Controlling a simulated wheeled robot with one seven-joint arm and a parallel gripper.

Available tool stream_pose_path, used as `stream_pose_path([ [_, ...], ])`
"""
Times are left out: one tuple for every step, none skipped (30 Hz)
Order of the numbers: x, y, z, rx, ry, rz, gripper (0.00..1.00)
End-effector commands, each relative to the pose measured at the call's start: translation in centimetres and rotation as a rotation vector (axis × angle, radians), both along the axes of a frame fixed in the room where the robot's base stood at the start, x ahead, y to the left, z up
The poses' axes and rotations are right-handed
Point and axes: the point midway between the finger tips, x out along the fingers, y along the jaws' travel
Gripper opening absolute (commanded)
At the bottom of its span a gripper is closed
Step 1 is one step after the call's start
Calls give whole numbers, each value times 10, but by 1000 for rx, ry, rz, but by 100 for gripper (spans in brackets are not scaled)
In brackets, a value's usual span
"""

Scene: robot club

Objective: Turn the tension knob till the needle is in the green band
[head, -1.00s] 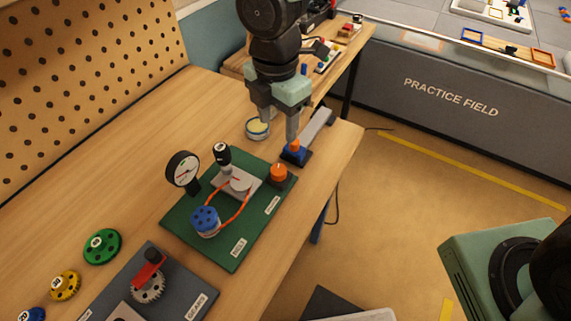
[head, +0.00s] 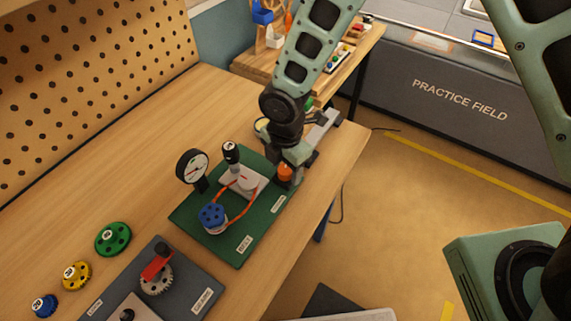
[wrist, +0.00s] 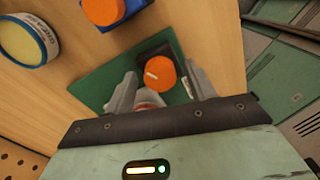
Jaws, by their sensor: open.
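The orange tension knob (head: 285,172) sits at the right corner of the green board (head: 236,247). In the wrist view the knob (wrist: 161,75), with a pale pointer mark, lies between the finger tips. My gripper (wrist: 163,90) is open, with one finger to each side of the knob; I cannot tell whether they touch it. In the head view my gripper (head: 290,165) partly covers the knob. The round gauge (head: 192,166) stands at the board's left edge with a white face. Its needle and green band are too small to read. An orange belt (head: 244,210) runs by a blue pulley (head: 212,216).
A tin (wrist: 27,40) and a blue block with an orange top (wrist: 103,10) stand close beyond the board. A grey gear board (head: 192,284) is in front. Green (head: 113,238), yellow (head: 76,275) and blue (head: 43,306) wheels lie at left.

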Motion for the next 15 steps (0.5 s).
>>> stream_pose_path([
  [0, 0, 0, 0, 0, 0, 55],
  [0, 0, 0, 0, 0, 0, 55],
  [0, 0, 0, 0, 0, 0, 55],
  [0, 0, 0, 0, 0, 0, 55],
  [0, 0, 0, 0, 0, 0, 52],
  [0, 0, 0, 0, 0, 0, 41],
  [0, 0, 0, 0, 0, 0, 33],
  [0, 0, 0, 0, 0, 0, 24],
  [0, 0, 0, 0, 0, 0, 13],
  [0, 0, 0, 0, 0, 0, 10],
  [0, 0, 0, 0, 0, 0, 10],
  [0, 0, 0, 0, 0, 0, 10],
  [0, 0, 0, 0, 0, 0, 10],
  [0, 0, 0, 0, 0, -1, 10],
  [0, 0, 0, 1, 1, -3, 10],
])
